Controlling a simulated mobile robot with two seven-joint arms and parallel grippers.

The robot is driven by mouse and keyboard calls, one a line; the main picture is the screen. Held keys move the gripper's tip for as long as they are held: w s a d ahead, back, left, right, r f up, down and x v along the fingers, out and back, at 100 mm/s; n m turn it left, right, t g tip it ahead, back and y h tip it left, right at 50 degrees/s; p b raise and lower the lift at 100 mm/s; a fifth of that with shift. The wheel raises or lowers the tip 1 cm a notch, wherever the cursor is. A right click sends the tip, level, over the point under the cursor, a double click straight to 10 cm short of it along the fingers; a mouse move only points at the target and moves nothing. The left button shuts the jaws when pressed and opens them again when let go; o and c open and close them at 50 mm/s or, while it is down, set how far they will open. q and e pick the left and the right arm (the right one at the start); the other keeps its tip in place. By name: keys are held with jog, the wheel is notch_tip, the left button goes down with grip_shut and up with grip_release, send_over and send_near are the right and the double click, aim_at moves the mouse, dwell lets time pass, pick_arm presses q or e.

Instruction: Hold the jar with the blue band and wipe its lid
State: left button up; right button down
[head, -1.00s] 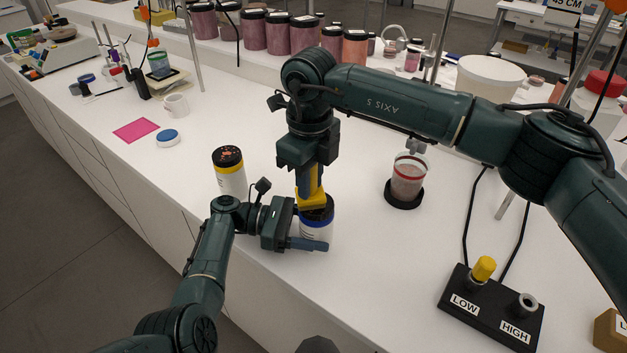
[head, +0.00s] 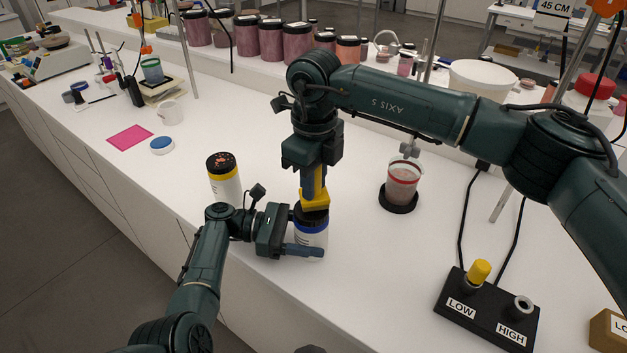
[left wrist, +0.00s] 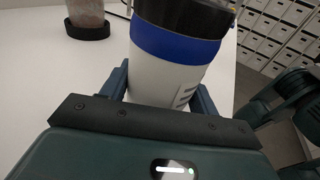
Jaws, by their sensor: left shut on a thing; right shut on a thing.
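The jar with the blue band (head: 312,236) stands upright near the front edge of the white bench. Its white body and blue band also show in the left wrist view (left wrist: 172,43), where its dark lid (left wrist: 188,14) is cut off by the top edge. My left gripper (head: 302,249) is shut on the jar's body, below the band, with one finger on each side. My right gripper (head: 314,188) points down from above, shut on a yellow wiping pad (head: 315,202). The pad sits over the jar's lid and appears to touch it, hiding much of it.
A jar with a yellow band (head: 224,181) stands close behind my left wrist. A beaker on a black base (head: 398,200) is to the right. A black LOW/HIGH box (head: 486,312) sits at front right. A pink sheet (head: 130,137) and blue-topped dish (head: 162,145) lie at left.

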pick_arm(q)
jog(key=shift+s+f, duration=0.15)
jog(key=shift+f, duration=0.2)
pick_arm(e)
jog(key=shift+s+a+r, duration=0.15)
jog(key=shift+s+r, duration=0.05)
jog(key=shift+r, duration=0.95)
jog(key=shift+s+a+r, duration=0.15)
jog(key=shift+r, duration=0.95)
pick_arm(q)
jog(key=o, duration=1.3)
jog(key=shift+r, duration=0.2)
jog(key=shift+w, duration=0.2)
jog(key=a, duration=0.4)
jog(key=w+a, duration=0.1)
jog(key=a, duration=0.3)
jog(key=a+r, duration=0.1)
jog(key=a, duration=0.3)
jog(key=shift+w+r, duration=0.1)
jog(key=shift+w, duration=0.15)
jog(key=shift+d, duration=0.1)
